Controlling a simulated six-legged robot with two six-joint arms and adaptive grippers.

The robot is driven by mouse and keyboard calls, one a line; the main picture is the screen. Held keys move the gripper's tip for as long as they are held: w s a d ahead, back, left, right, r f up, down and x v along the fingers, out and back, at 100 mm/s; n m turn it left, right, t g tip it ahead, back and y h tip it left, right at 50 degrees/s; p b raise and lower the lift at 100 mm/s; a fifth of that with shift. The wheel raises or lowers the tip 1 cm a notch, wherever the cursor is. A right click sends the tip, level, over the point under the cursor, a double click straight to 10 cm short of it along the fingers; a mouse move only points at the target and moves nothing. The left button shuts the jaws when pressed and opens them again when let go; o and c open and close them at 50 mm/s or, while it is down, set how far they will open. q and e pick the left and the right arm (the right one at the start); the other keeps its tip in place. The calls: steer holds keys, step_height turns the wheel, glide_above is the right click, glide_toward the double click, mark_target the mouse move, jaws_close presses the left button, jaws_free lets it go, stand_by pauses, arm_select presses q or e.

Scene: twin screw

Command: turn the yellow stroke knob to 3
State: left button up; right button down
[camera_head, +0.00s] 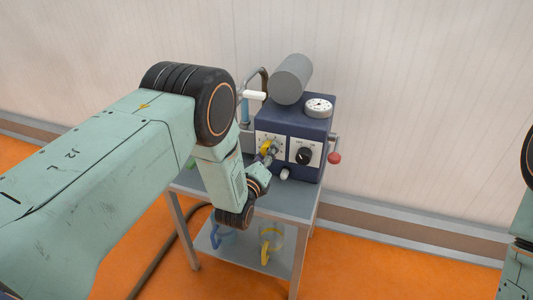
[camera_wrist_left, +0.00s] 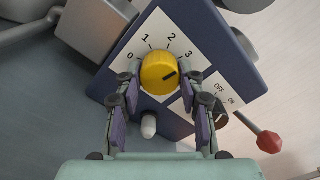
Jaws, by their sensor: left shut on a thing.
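The yellow stroke knob (camera_wrist_left: 158,73) is on the white dial plate (camera_wrist_left: 158,32) of a dark blue machine, with marks 0, 1, 2 and 3 around it. Its dark pointer line points right and slightly up, a little below the 3 in the wrist view. My left gripper (camera_wrist_left: 161,77) is shut on the knob, one finger on each side. In the head view the yellow knob (camera_head: 265,148) is partly hidden by my left gripper (camera_head: 270,152). My right gripper is out of view; only part of that arm shows at the right edge.
The blue machine (camera_head: 287,117) stands on a grey cart (camera_head: 290,204). Beside the yellow knob are a black OFF/ON knob (camera_head: 304,155) and a red-ended lever (camera_head: 334,158). A pale peg (camera_wrist_left: 149,125) sticks out below the knob. A blue and a yellow-handled jug are on the lower shelf.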

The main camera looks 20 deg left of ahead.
arm_select(q)
steer(key=shift+f+m, duration=0.15)
steer(key=shift+m, duration=0.65)
steer(key=o, duration=1.2)
steer(key=s, duration=1.2)
steer(key=shift+a, duration=0.2)
